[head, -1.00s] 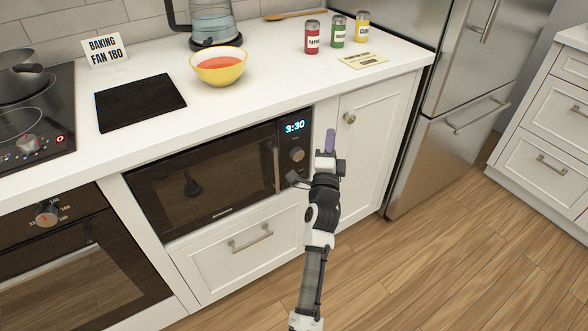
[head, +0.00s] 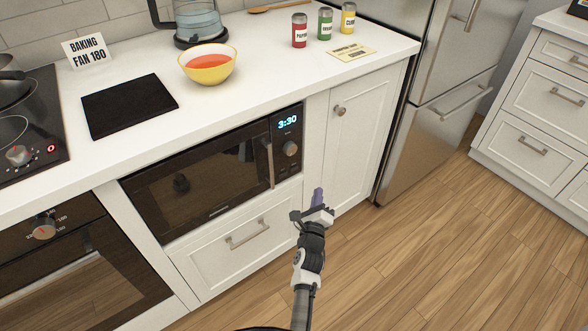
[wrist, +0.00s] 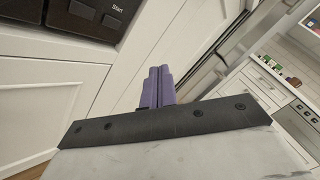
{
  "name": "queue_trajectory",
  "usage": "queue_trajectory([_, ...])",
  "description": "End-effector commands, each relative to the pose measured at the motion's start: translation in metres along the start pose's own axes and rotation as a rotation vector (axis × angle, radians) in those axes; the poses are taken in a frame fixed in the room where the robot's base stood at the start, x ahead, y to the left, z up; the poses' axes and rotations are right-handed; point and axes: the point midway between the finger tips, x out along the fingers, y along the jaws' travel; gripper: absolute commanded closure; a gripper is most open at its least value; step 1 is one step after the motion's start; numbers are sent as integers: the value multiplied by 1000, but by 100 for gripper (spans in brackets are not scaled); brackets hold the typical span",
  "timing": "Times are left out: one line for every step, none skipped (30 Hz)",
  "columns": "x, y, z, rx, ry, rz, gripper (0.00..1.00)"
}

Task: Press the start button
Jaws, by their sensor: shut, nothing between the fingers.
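The start button (wrist: 113,22) shows at the top of the wrist view as a dark square key marked "Start". It belongs to the built-in microwave (head: 212,178), whose display reads 3:30 with a round knob below it. In the head view the button is too small to make out. My gripper (head: 318,195) has purple fingers. It is in front of the cabinets, below and to the right of the microwave's control panel. In the wrist view the fingers (wrist: 158,86) are together with nothing between them. They are apart from the button, which lies up and to the left.
A drawer (head: 245,235) sits below the microwave and a cabinet door (head: 350,140) to its right. A yellow bowl of red soup (head: 209,66) and several spice jars stand on the counter (head: 265,75). The wooden floor (head: 430,240) to the right is clear.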

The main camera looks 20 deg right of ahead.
Motion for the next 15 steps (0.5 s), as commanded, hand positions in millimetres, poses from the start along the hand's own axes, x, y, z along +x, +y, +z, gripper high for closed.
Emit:
queue_trajectory([1, 0, 1, 0, -1, 0, 100])
queue_trajectory([2, 0, 2, 0, -1, 1, 100])
queue_trajectory([3, 1, 4, 0, 0, 2, 100])
queue_trajectory([5, 2, 5, 0, -1, 2, 100])
queue_trajectory([7, 2, 7, 0, -1, 1, 100])
queue_trajectory([10, 4, 10, 0, -1, 1, 100])
queue_trajectory([13, 5, 12, 0, -1, 2, 100])
queue_trajectory([16, 7, 14, 0, -1, 2, 100])
queue_trajectory([20, 9, 18, -1, -1, 1, 100])
queue_trajectory([23, 11, 21, -1, -2, 2, 100])
queue_trajectory([26, 14, 23, -1, -2, 2, 100])
queue_trajectory([30, 17, 26, 0, -2, 2, 100])
queue_trajectory([33, 19, 28, 0, -2, 2, 100])
queue_trajectory([36, 22, 29, 0, -1, 2, 100])
queue_trajectory([40, 24, 32, 0, -1, 2, 100])
